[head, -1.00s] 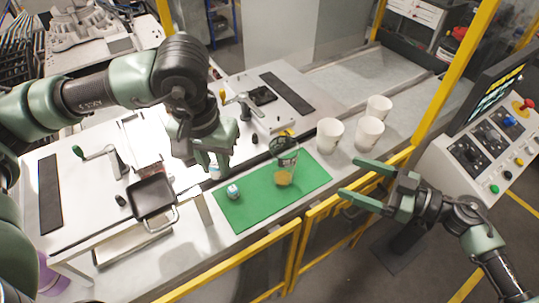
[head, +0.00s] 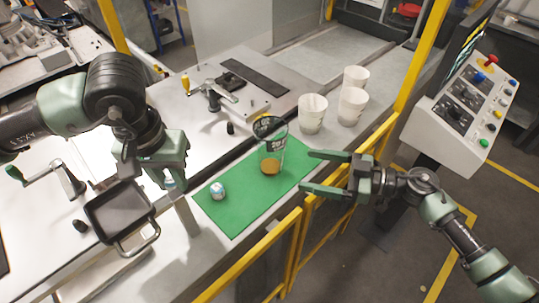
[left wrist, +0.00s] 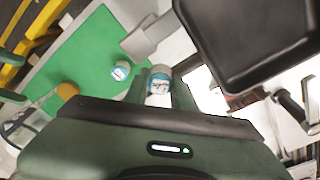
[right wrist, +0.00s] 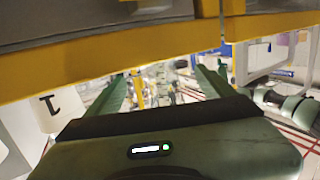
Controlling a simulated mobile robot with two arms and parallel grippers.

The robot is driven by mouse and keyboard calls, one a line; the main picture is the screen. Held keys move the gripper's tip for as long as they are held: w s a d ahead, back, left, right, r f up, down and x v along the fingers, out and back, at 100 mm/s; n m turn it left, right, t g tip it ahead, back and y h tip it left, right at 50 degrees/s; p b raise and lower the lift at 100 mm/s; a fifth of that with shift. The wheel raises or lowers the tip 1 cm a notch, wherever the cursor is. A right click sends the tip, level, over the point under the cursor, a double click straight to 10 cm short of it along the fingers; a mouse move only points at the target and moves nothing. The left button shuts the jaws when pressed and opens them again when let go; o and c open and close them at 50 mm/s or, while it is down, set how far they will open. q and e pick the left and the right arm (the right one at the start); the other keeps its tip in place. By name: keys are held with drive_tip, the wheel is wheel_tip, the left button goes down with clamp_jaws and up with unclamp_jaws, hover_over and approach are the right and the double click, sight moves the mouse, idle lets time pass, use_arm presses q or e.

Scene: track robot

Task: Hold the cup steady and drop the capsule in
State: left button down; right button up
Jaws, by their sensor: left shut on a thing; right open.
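A clear cup (head: 271,158) with dark print and an orange bottom stands upright on the green mat (head: 240,205). A small blue-and-white capsule (head: 218,190) lies on the mat left of the cup; it also shows in the left wrist view (left wrist: 120,70). My left gripper (head: 170,183) is left of the mat, shut on another blue-and-white capsule (left wrist: 158,86), held between its fingers. My right gripper (head: 307,171) is open and empty, its fingers pointing at the cup from the right, apart from it. In the right wrist view nothing is between the fingers.
Several white cups (head: 312,113) stand behind the mat. A black square pan (head: 120,212) is close to my left gripper. A yellow rail (head: 245,262) runs along the front edge. A control panel (head: 462,105) stands at right.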

sight(279, 163)
drive_tip(key=b+x, duration=0.1)
drive_tip(key=x, duration=0.5)
drive_tip(key=p+x, duration=0.1)
drive_tip(key=x, duration=0.2)
drive_tip(key=shift+r+p, duration=0.15)
drive_tip(key=shift+p, duration=0.25)
drive_tip(key=shift+a, duration=0.35)
drive_tip(key=shift+w+a, duration=0.1)
drive_tip(key=shift+c, duration=0.3)
